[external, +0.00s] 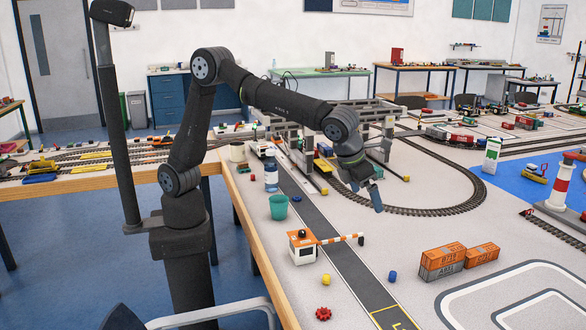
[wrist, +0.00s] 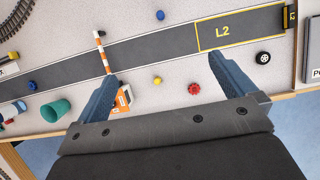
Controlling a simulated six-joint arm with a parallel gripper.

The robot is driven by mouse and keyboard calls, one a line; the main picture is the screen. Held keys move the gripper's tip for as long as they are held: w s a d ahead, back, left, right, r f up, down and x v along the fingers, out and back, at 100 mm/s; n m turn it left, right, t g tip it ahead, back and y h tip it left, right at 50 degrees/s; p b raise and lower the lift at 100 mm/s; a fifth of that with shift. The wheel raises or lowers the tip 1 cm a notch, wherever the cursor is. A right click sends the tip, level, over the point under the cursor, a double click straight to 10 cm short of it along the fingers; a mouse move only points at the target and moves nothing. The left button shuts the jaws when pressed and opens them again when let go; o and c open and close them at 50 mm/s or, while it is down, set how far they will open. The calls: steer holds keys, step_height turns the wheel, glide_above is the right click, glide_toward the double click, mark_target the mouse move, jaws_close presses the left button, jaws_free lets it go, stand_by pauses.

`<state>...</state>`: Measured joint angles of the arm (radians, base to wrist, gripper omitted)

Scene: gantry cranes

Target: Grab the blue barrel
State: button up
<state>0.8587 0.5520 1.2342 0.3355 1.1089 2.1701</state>
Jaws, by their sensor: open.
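The blue barrel (external: 392,276) is a small blue cylinder standing on the pale tabletop, just beyond the road and left of the orange containers in the external view. In the wrist view the blue barrel (wrist: 160,15) is near the top edge, past the road. My gripper (external: 373,197) is in the air above the table, above and apart from the barrel. In the wrist view my gripper (wrist: 162,68) has its two fingers spread wide with nothing between them.
A gatehouse (external: 302,246) with a striped barrier arm (external: 342,240) stands by the road. Orange containers (external: 443,257) sit right of the barrel. A yellow piece (external: 326,279), red gear (external: 323,313) and teal cup (external: 278,207) are nearby. Bare tabletop surrounds the barrel.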

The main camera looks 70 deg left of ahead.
mark_target(393, 272)
steer(key=c, duration=1.2)
steer(key=shift+o, duration=0.2)
